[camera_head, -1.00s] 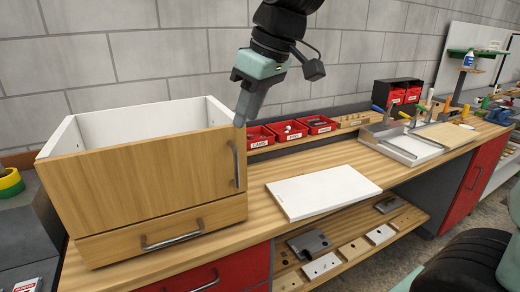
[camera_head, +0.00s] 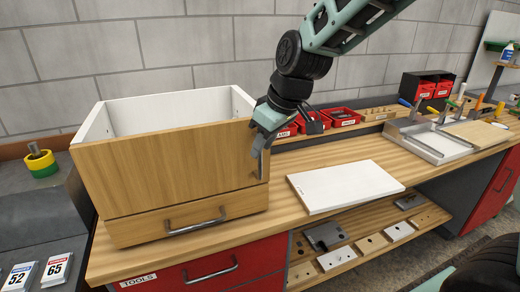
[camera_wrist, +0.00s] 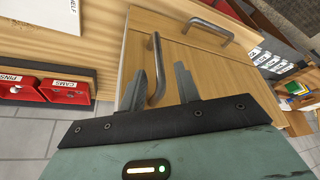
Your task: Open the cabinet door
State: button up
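The wooden cabinet (camera_head: 100,125) stands on the workbench, open at the top with white inner walls. Its front door (camera_head: 170,165) is closed. The door's upright metal handle (camera_wrist: 156,72) is near the door's right edge; in the head view the fingers mostly hide it. My gripper (camera_head: 259,152) is at this handle, pointing down in front of the door edge. In the wrist view my gripper (camera_wrist: 161,68) is open, with one finger on each side of the handle bar. I cannot tell whether either finger touches it.
A drawer with a horizontal handle (camera_head: 196,222) lies under the door. A white board (camera_head: 345,186) lies on the bench to the right. Red bins (camera_head: 340,117) stand behind, near the wall. A red tools drawer (camera_head: 210,268) is below the bench top.

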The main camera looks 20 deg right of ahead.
jog(key=shift+x, duration=1.4)
grip_shut()
